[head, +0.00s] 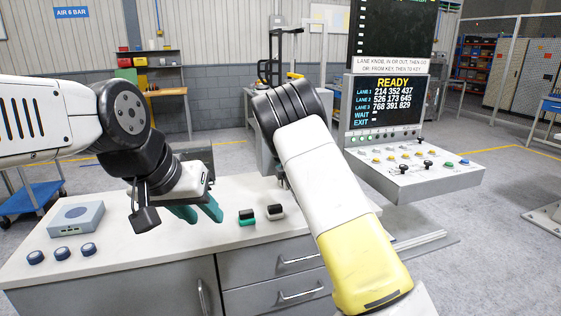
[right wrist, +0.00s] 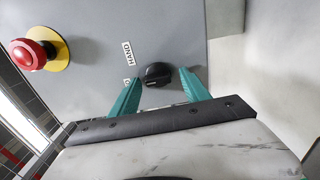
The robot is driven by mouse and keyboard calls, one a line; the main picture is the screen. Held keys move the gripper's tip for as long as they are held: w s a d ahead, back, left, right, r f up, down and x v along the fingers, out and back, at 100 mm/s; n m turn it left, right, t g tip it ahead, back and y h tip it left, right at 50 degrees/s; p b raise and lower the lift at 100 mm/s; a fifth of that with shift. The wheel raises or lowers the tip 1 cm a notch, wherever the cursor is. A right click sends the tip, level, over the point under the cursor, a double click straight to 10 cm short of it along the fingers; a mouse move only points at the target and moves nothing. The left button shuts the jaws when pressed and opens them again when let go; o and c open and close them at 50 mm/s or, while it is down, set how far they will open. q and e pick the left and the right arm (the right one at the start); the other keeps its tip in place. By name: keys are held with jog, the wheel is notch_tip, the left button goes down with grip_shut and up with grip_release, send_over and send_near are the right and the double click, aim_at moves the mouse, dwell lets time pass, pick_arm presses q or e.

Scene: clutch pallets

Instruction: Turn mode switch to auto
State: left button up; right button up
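The mode switch is a black rotary knob (right wrist: 158,74) on a grey panel (right wrist: 95,65) in the right wrist view. A white label reading HAND (right wrist: 128,54) is beside it, and a second label is partly hidden by a finger. My right gripper (right wrist: 160,72) is open, with one teal fingertip on each side of the knob and gaps visible; I cannot tell whether either touches. In the head view my right arm hides the switch and most of that gripper. My left gripper (head: 205,216) is over the white bench, its teal fingers apart and empty.
A red emergency button on a yellow disc (right wrist: 34,55) is near the switch. A console (head: 415,172) with a READY screen (head: 385,100) stands right.

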jog(key=shift+s, duration=0.1)
jog(key=v, duration=0.7)
jog(key=shift+s, duration=0.3)
jog(key=shift+d+r, duration=0.1)
jog(key=shift+d, duration=0.05)
jog(key=s+d+r+m+g+h, duration=0.4)
jog(key=s+d+r+m+g, duration=0.15)
jog(key=s+d+m, duration=0.5)
jog(key=s+r+m+g, duration=0.1)
jog(key=s+m, duration=0.2)
jog(key=s, duration=0.7)
jog(key=s+d+r+m+g, duration=0.1)
jog(key=s+m, duration=0.3)
jog(key=s, duration=0.5)
jog(key=s+r+m+g, duration=0.3)
jog(key=s, duration=0.7)
jog(key=shift+s+d+m+y, duration=0.25)
jog(key=shift+s+m+y, duration=0.05)
jog(key=shift+s+m, duration=0.05)
jog(key=shift+g, duration=0.25)
